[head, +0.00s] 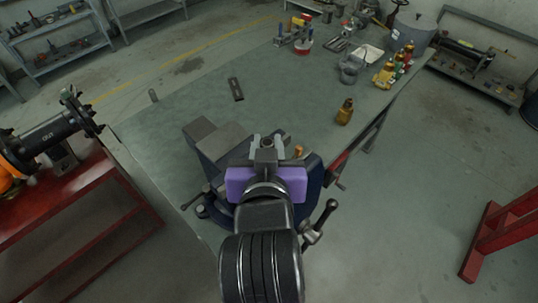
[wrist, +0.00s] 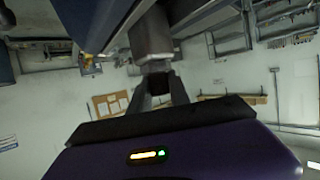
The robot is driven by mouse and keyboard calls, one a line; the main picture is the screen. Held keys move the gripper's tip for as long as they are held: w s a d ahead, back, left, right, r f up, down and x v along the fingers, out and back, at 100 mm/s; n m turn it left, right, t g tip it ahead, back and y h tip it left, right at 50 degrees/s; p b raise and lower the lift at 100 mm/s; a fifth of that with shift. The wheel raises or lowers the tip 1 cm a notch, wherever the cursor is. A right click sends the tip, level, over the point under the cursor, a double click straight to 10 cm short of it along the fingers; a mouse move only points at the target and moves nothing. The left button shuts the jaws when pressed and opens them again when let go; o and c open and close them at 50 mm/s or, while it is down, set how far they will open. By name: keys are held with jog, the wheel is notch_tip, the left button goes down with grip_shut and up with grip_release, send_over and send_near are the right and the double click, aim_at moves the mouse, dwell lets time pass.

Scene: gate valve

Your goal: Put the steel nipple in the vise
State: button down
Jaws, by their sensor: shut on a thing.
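The vise (head: 222,148) is a dark blue bench vise with a grey top, near the front edge of the green bench. My purple gripper (head: 268,145) is over its right part in the head view. Its fingers are shut on a small dark round-ended piece (head: 267,142), which appears to be the steel nipple. In the wrist view my fingers (wrist: 160,95) close around a dark piece (wrist: 159,81), just below a grey metal block. My gripper hides part of the vise jaws, so I cannot tell whether the piece sits between them.
A small brass-coloured piece (head: 298,151) is right of my fingers. A short upright grey cylinder (head: 153,95) and a dark flat bar (head: 236,89) are on the bench (head: 185,100).

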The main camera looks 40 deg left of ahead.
jog(key=shift+f, duration=2.15)
jog(key=shift+f, duration=0.1)
jog(key=c, duration=1.2)
grip_release()
jog(key=shift+f, duration=0.1)
jog(key=shift+c, duration=0.2)
jog(key=shift+s+d+r, duration=0.1)
jog(key=shift+r, duration=0.1)
jog(key=v, duration=1.1)
jog(key=shift+s+d+r+b, duration=0.15)
jog(key=shift+s+d+b, duration=0.05)
jog(key=shift+s+b, duration=0.1)
